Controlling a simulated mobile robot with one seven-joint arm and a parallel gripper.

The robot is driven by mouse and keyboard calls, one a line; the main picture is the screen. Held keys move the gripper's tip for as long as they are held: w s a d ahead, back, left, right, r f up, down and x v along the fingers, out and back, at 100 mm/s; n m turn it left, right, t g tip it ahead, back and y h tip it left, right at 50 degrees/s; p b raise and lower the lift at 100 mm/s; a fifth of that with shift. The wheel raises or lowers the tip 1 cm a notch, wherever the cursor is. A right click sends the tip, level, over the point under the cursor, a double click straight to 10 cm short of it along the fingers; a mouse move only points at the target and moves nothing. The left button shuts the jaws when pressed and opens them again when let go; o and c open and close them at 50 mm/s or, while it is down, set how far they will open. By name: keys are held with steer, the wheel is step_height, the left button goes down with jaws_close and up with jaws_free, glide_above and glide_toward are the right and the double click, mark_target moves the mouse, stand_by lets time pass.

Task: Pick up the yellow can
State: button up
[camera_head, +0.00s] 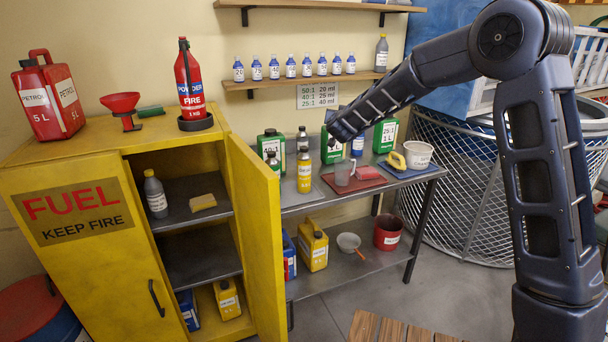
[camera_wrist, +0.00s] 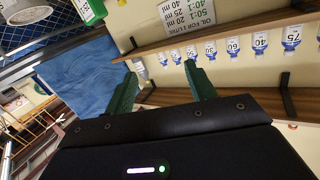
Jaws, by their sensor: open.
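In the head view a slim yellow can (camera_head: 304,172) with a white label stands upright on the metal bench. A yellow jerrycan (camera_head: 313,247) with a pale label stands on the lower shelf of the bench, and another yellow jerrycan (camera_head: 227,298) stands in the bottom of the open cabinet. Which one the task means I cannot tell. My gripper (camera_wrist: 163,80) is open and empty in the wrist view, its green fingers apart before the wall shelves. In the head view my arm's end is above the bench, right of the slim can; its fingers are hard to make out.
Green oil bottles (camera_head: 271,144) stand around the slim can. A red tray (camera_head: 353,178) with a clear cup lies to its right. The yellow cabinet's open door (camera_head: 256,235) stands at the left. Small blue-and-white bottles (camera_head: 290,66) line the wall shelf above.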

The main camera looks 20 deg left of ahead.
steer(key=s+a+f+m+t+h, duration=0.1)
steer(key=s+a+f+h, duration=0.15)
steer(key=a+f, duration=0.5)
steer(key=m+h, duration=0.1)
steer(key=h, duration=0.2)
glide_toward(302, 150)
steer(key=shift+t, duration=0.4)
steer(key=w, duration=0.3)
steer(key=w+d+f, duration=0.1)
steer(key=shift+w, duration=1.2)
steer(key=shift+w+a+r, duration=0.1)
steer(key=shift+w, duration=1.25)
steer(key=shift+w+a, duration=0.1)
steer(key=shift+w, duration=1.25)
jaws_close()
